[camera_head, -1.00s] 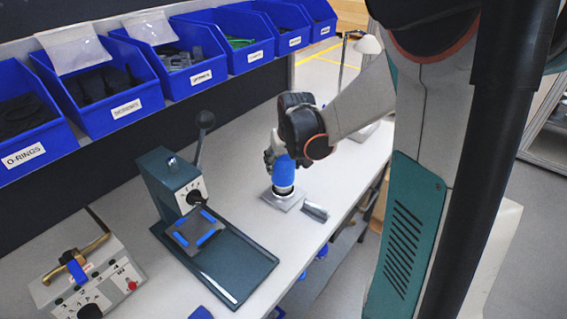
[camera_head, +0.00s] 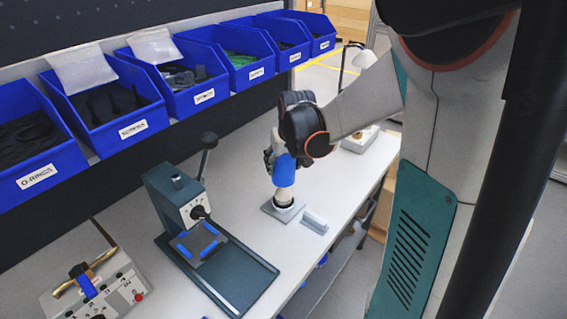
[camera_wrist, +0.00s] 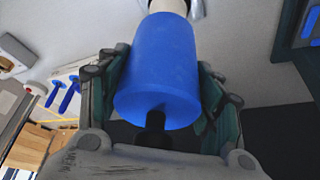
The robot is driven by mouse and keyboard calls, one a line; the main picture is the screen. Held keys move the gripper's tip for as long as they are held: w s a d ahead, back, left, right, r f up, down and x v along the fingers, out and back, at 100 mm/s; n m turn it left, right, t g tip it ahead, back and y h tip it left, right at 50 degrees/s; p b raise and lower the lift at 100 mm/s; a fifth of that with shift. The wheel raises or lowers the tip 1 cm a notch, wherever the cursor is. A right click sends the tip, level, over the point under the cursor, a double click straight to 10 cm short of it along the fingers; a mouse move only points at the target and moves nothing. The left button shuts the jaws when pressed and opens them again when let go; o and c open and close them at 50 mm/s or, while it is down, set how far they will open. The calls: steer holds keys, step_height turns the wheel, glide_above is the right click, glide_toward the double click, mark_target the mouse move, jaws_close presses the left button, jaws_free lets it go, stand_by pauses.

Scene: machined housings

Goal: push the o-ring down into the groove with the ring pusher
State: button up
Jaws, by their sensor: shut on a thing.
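My gripper (camera_head: 284,160) is shut on the blue ring pusher (camera_head: 284,174), which it holds upright above a square grey plate (camera_head: 270,211) on the bench. In the wrist view the pusher (camera_wrist: 160,75) fills the space between the fingers (camera_wrist: 168,105), with a pale cylinder (camera_wrist: 168,6) at its far end. In the head view a pale section (camera_head: 284,192) shows below the blue body, and a dark band (camera_head: 284,204) sits lower, close to the plate. I cannot tell whether that band is the o-ring, and the groove is not visible.
A small grey block (camera_head: 314,222) lies right of the plate near the bench edge. A green lever press (camera_head: 190,205) stands left, with a control box (camera_head: 100,293) at front left. Blue bins (camera_head: 40,150) line the back. Bench surface (camera_head: 240,195) between press and plate is clear.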

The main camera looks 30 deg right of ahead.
steer(key=shift+r+p, duration=1.05)
steer(key=shift+r, duration=0.6)
steer(key=shift+w, duration=0.1)
